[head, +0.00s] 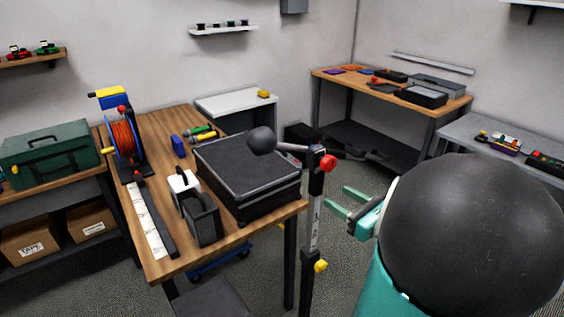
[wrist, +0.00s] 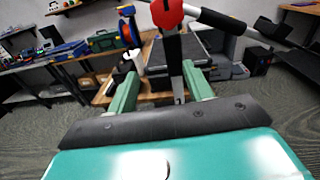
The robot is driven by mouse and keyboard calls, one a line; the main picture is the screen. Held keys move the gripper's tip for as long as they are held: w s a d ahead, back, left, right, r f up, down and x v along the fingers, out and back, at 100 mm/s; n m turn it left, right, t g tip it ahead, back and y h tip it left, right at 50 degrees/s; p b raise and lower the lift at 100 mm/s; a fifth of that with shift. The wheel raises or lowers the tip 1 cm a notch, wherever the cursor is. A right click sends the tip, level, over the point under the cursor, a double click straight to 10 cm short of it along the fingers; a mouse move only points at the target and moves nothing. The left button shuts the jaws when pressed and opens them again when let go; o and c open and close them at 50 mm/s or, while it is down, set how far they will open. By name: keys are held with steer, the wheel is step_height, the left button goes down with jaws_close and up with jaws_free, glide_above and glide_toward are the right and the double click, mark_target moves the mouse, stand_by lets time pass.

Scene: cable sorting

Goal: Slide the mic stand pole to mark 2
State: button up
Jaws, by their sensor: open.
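The mic stand pole (head: 305,266) stands upright at the table's right front corner. Its upper part carries a white scale (head: 315,228) with small dark marks; I cannot read them surely. A red knob (head: 328,163) sits at the top, where a boom holds a round black mic head (head: 262,140). A yellow knob (head: 321,266) sits lower on the pole. My gripper (head: 336,196) is open and empty, just right of the pole. In the wrist view, the pole (wrist: 173,62) shows between the spread fingers of my gripper (wrist: 160,75), with the red knob (wrist: 167,14) above. No contact shows.
The wooden table (head: 158,268) holds a black case (head: 250,170), an orange cable reel (head: 123,138) and a white marked strip (head: 147,220). A dark stool (head: 208,298) stands at the front. Another bench (head: 450,105) stands at the back right. Open floor lies behind the pole.

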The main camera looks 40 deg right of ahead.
mark_target(316, 172)
steer(key=w+d+m+h, duration=0.1)
steer(key=w, duration=1.2)
steer(key=shift+d, duration=0.15)
